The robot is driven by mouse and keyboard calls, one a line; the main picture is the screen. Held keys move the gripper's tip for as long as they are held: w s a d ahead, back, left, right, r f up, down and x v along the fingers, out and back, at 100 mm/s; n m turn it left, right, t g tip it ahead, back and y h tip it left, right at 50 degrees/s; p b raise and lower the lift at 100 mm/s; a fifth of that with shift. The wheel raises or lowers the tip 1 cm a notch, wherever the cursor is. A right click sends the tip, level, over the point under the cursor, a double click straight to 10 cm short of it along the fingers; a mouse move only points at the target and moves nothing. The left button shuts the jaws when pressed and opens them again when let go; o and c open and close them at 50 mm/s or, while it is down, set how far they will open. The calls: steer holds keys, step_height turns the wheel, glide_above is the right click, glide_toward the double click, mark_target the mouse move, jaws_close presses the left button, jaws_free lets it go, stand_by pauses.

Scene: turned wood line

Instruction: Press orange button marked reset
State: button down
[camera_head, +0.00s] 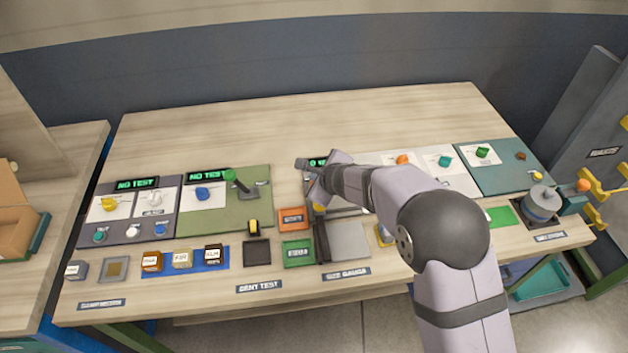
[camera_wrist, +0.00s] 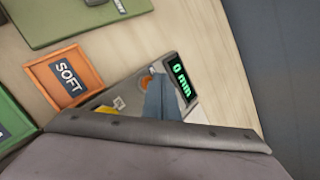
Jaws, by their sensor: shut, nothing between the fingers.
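An orange button (camera_wrist: 146,83) sits on a grey gauge panel (camera_wrist: 132,92), partly covered by my fingers in the wrist view. I cannot read any marking on it. My gripper (camera_wrist: 158,76) is shut and empty, its tips beside the button and over the panel. I cannot tell whether they touch it. A display (camera_wrist: 180,78) on the panel reads 0 mm in green. In the head view my gripper (camera_head: 316,192) is over the gauge station, and the button is hidden there.
An orange tray (camera_wrist: 64,77) labelled SOFT lies left of the panel. A green tray (camera_head: 297,253) is in front of it. Left stand panels with knobs and NO TEST displays (camera_head: 137,184). More knob panels (camera_head: 489,166) stand right. The table's back (camera_head: 270,120) is clear.

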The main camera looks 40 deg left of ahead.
steer(key=shift+r, duration=0.15)
step_height(320, 180, up, 5)
steer(key=p, duration=0.5)
steer(key=shift+w, duration=0.1)
stand_by(0.9)
steer(key=w+d+r+n+g+h, duration=0.15)
steer(key=d+n, duration=0.25)
steer(key=d, duration=0.7)
steer(key=d+r+n+t, duration=0.1)
steer(key=d+r+n, duration=0.2)
steer(key=d, duration=0.7)
steer(key=s+d+n+g+h, duration=0.1)
steer(key=s+d+n+h, duration=0.1)
steer(key=s+d, duration=0.4)
steer(key=s+d+f+n+g+h, duration=0.1)
steer(key=s+d, duration=0.6)
steer(key=d, duration=0.8)
steer(key=s+d+n+g+h, duration=0.2)
steer(key=s+d+n, duration=0.3)
steer(key=d, duration=0.5)
steer(key=shift+s+d+f+n+h, duration=0.35)
steer(key=shift+s+h, duration=0.3)
steer(key=shift+s, duration=0.45)
